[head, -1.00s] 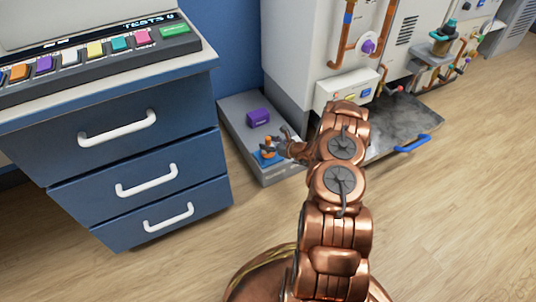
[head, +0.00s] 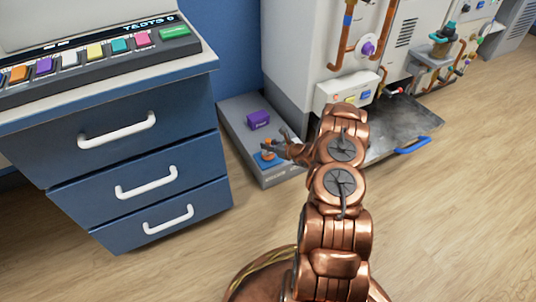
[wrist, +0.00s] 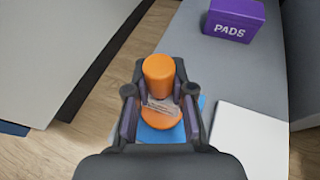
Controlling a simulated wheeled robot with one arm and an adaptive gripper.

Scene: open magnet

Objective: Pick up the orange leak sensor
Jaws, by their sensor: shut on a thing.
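The orange leak sensor (wrist: 159,76) shows in the wrist view as an orange cylinder on a wider round orange base, with a clear part between. It stands over a blue patch (wrist: 187,128) on the grey low platform. My gripper (wrist: 160,98) has its two fingers closed against the sensor's sides. In the head view the sensor (head: 267,155) is a small orange spot, partly hidden by my gripper (head: 275,146). I cannot tell whether its base touches the blue patch.
A purple box marked PADS (wrist: 233,20) sits farther back on the grey platform (head: 232,110). A white flat panel (wrist: 245,140) lies right of the sensor. Blue drawers (head: 150,180) stand to the left, and a machine with an open tray (head: 395,135) is at right.

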